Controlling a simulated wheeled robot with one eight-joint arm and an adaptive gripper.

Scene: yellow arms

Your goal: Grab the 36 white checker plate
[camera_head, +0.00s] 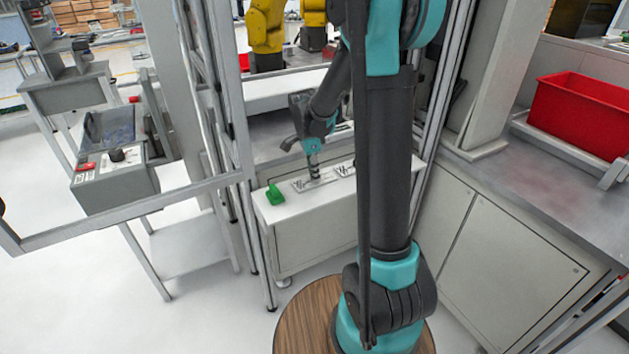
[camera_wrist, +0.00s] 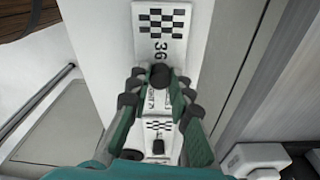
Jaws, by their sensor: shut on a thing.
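The white checker plate (camera_wrist: 181,44), marked 36 with a black-and-white checker patch, shows at the top of the wrist view. White surface with a second checker patch and dark print shows lower down between my fingers; I cannot tell whether it is the same piece. My gripper (camera_wrist: 158,78) is shut around a dark round knob in line with the plate. In the head view my gripper (camera_head: 313,173) points down at a white plate (camera_head: 302,185) on the bench. The fingers hide the plate's middle. I cannot tell whether it is lifted.
A second white plate (camera_head: 343,170) lies to the right on the white bench (camera_head: 283,211). A green object (camera_head: 274,194) stands at the bench's left end. Metal frame posts (camera_head: 222,130) rise at the left. A red crate (camera_head: 580,115) sits on the right-hand counter.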

